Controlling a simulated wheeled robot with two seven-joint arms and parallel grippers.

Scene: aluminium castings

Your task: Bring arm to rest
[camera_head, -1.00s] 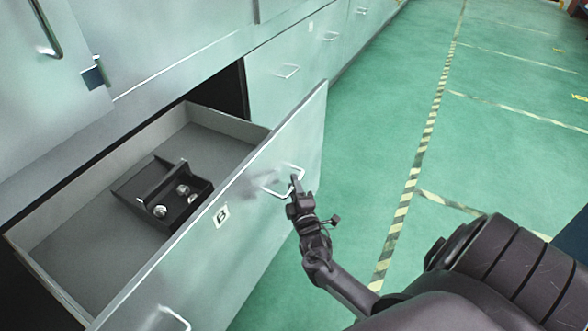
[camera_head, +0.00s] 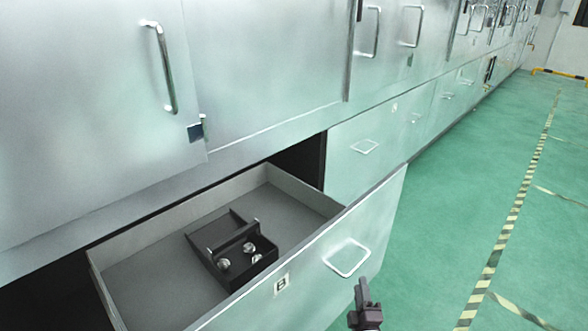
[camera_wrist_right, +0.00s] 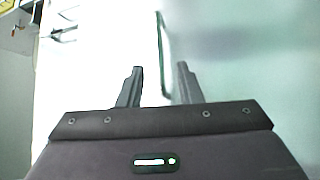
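My right gripper (camera_head: 364,299) is at the bottom of the head view, just below and right of the handle (camera_head: 347,258) of the open drawer (camera_head: 318,272), apart from it. In the right wrist view my right gripper (camera_wrist_right: 158,88) has its two fingers apart with nothing between them. A metal bar, likely the handle (camera_wrist_right: 162,55), stands beyond the fingertips there. My left gripper is not in view.
The drawer holds a black tray (camera_head: 214,231) with several shiny metal parts (camera_head: 224,264). Closed drawers and cabinet doors (camera_head: 262,60) line the wall above and beyond. The green floor (camera_head: 450,215) to the right is clear, with striped tape (camera_head: 510,220).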

